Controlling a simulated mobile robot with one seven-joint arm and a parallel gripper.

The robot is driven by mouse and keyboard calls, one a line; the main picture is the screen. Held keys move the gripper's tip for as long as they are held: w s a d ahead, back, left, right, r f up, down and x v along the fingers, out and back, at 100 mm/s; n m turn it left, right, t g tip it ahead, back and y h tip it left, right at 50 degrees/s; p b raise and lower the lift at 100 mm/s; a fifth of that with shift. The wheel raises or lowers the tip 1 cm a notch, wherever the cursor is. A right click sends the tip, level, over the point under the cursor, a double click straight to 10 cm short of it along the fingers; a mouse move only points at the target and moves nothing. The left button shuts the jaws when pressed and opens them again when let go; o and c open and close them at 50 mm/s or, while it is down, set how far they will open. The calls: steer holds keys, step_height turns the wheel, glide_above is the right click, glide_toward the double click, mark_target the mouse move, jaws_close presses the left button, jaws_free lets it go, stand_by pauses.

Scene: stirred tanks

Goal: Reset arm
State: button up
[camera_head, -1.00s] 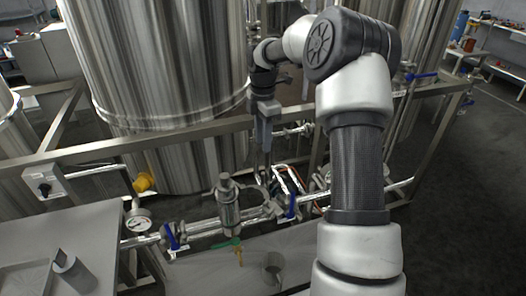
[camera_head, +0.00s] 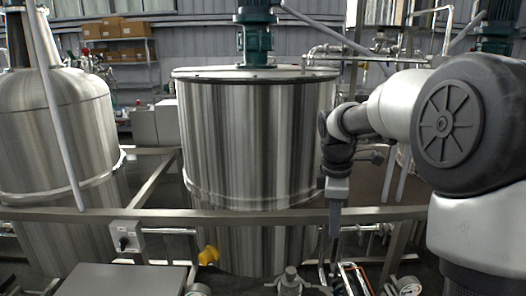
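My arm fills the right side of the head view, with its elbow raised high. Its forearm reaches left and back, and the wrist bends downward. My gripper (camera_head: 329,245) hangs pointing down in front of the right edge of a large steel tank (camera_head: 255,140). The fingertips are small and dark against the rail and pipes, so I cannot tell whether they are open or shut. No object shows clearly in the gripper.
A steel frame rail (camera_head: 240,217) crosses in front of the tanks. A switch box (camera_head: 125,238), yellow knob (camera_head: 208,256), pressure gauge (camera_head: 408,287) and pipework sit low in front. A second tank (camera_head: 62,125) stands left. Shelves with boxes (camera_head: 112,29) are behind.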

steer(key=s+a+r+m+t+p, duration=0.25)
steer(key=s+r+m, duration=0.65)
steer(key=s, duration=0.6)
steer(key=s+a+m+t+y+p, duration=0.1)
steer(key=s+m, duration=0.4)
steer(key=s, duration=0.5)
steer(key=shift+s+a+m+t, duration=0.35)
steer(key=shift+a+m, duration=0.05)
steer(key=shift+a, duration=0.35)
